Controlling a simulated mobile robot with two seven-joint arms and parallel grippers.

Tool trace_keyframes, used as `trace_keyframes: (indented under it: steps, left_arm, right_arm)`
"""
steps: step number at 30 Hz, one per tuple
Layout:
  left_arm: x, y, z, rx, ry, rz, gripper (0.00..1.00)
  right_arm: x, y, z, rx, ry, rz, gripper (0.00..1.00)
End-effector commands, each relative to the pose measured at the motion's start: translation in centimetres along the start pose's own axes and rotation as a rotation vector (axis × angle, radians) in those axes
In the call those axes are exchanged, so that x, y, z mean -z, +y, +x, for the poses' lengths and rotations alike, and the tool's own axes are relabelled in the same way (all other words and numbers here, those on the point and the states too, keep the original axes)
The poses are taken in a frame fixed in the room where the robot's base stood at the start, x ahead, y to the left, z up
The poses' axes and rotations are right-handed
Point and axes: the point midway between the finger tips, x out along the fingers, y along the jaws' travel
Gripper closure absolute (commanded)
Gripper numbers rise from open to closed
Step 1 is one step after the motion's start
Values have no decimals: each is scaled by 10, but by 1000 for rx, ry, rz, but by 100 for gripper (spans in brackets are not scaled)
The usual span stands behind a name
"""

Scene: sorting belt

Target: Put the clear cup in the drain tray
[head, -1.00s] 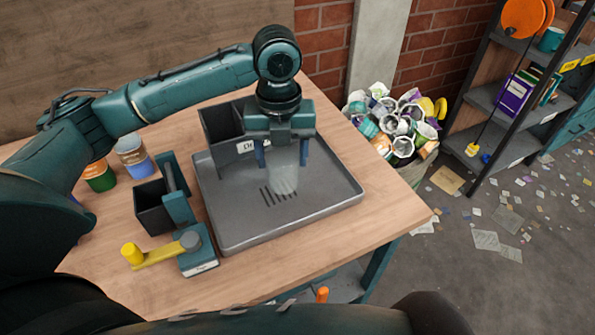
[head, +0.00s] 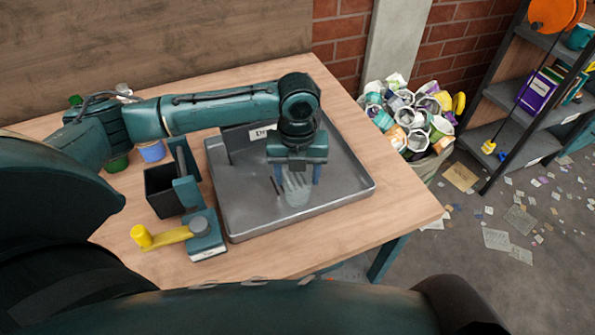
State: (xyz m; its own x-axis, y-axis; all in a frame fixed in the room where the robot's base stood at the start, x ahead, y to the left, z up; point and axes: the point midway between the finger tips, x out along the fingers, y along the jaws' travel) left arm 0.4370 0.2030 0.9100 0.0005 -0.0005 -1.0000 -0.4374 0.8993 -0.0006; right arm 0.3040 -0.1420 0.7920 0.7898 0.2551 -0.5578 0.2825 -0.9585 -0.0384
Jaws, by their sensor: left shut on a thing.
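The clear cup (head: 297,194) is see-through and pale grey, in the head view. My left gripper (head: 297,176) is shut on it from above, one blue finger on each side. The cup is over the floor of the grey drain tray (head: 245,208), inside its rim. I cannot tell whether its base touches the tray floor. The cup and gripper hide most of the tray's dark drain slots. My right gripper is not in view.
A dark box (head: 162,190) and a teal device with a yellow handle (head: 165,235) stand left of the tray. An overfull bin of cups (head: 410,115) stands past the table's right edge. The table front is clear.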

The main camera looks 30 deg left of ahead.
Motion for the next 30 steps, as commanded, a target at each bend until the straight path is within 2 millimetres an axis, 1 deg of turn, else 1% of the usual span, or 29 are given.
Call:
trace_keyframes:
  steps: [7, 8, 16, 23, 25, 29, 30]
  left_arm:
    - [0, 0, 2, 0, 1, 0, 67]
    - [0, 0, 2, 0, 1, 0, 41]
    - [0, 0, 2, 0, 0, 0, 19]
    - [0, 0, 1, 1, 0, 0, 19]
    - [0, 0, -2, 1, -2, 0, 19]
    - [-1, 0, -18, 3, -2, -1, 19]
    - [-1, 0, -26, 3, -4, 0, 19]
  right_arm:
    - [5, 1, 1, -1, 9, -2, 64]
    - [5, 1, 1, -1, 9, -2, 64]
    - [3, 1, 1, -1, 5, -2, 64]
    - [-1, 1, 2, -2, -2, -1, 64]
    - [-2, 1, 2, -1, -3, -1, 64]
    - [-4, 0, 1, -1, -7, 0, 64]
    - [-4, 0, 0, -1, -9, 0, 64]
